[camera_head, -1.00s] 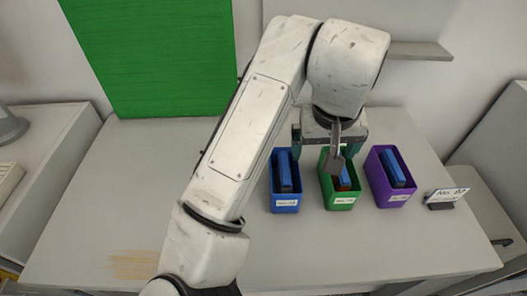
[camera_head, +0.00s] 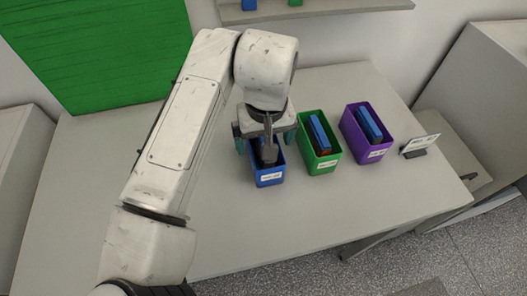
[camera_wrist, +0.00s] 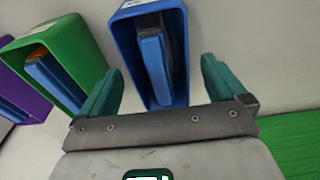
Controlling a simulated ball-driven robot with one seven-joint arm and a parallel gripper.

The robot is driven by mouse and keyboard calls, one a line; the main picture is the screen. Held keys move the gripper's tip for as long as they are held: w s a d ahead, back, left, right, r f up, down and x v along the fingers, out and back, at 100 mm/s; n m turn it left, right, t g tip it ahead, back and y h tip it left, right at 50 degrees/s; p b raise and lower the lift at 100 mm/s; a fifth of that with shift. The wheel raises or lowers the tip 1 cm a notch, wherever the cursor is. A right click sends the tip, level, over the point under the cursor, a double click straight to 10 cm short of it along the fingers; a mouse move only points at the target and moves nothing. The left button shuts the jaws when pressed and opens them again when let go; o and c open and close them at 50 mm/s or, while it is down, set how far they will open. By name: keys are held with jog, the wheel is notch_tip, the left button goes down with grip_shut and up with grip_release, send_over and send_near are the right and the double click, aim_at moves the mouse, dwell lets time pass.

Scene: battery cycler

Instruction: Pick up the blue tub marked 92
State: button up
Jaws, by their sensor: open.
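The blue tub (camera_head: 268,178) stands on the table at the left of a row of three tubs, partly hidden under my gripper. Its front label is too small to read. In the wrist view the blue tub (camera_wrist: 182,52) is upright with a blue block (camera_wrist: 154,66) inside. My gripper (camera_head: 264,143) is above the blue tub, pointing down. In the wrist view my gripper (camera_wrist: 164,85) is open, with its teal fingers apart on either side of the near end of the tub. Nothing is held.
A green tub (camera_head: 308,158) and a purple tub (camera_head: 378,151), each with a blue block inside, stand to the right. A small sign (camera_head: 421,145) stands right of them. The table (camera_head: 330,215) is clear in front. A shelf (camera_head: 330,8) is on the wall behind.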

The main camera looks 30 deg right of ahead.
jog(key=shift+w+f, duration=0.1)
jog(key=shift+f, duration=1.15)
jog(key=shift+c, duration=0.5)
jog(key=shift+r, duration=0.1)
jog(key=c, duration=1.2)
